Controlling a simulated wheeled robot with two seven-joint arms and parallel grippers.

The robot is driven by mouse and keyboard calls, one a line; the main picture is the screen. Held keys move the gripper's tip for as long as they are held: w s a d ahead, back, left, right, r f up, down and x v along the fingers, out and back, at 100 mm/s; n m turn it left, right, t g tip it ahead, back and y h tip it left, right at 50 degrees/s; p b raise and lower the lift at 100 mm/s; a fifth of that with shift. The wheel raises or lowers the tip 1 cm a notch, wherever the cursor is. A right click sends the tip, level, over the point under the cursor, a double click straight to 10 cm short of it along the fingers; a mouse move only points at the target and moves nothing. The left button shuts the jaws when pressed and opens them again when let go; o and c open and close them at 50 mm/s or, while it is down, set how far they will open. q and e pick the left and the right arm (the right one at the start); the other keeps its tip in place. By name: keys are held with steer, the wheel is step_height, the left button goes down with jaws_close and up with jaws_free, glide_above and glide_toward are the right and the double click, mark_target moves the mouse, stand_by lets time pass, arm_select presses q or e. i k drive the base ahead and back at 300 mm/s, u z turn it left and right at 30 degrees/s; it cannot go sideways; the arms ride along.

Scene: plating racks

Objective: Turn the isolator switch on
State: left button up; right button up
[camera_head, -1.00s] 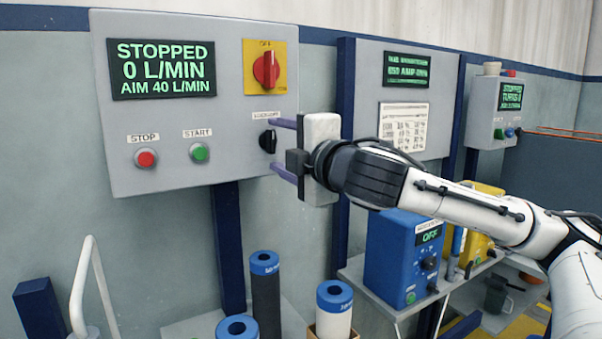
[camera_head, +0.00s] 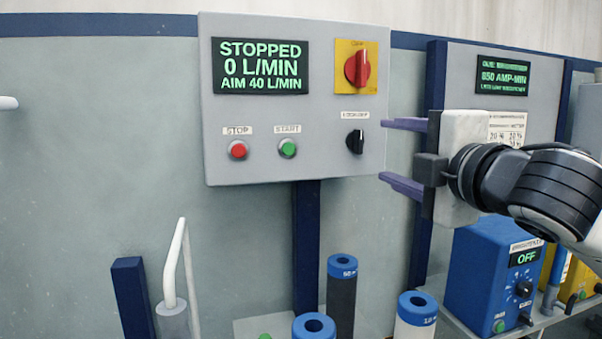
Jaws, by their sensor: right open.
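The isolator switch is a red rotary knob (camera_head: 357,68) on a yellow plate (camera_head: 370,46) at the upper right of a grey control panel (camera_head: 320,110). Its handle stands roughly upright, and the small lettering around it is too blurred to read. A smaller black knob (camera_head: 355,141) sits below it. My right gripper (camera_head: 384,151) is open and empty, with its purple fingers pointing left at the panel's right edge. It is lower than the red knob and to its right, apart from both knobs. My left gripper is not in view.
The panel's display (camera_head: 260,66) reads STOPPED, 0 L/MIN, AIM 40 L/MIN. A red stop button (camera_head: 237,150) and a green start button (camera_head: 288,148) sit below it. Blue-topped cylinders (camera_head: 342,268) stand underneath. A blue box (camera_head: 490,275) reading OFF stands at right.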

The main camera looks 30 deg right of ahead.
mark_target(356, 69)
steer(key=k, duration=1)
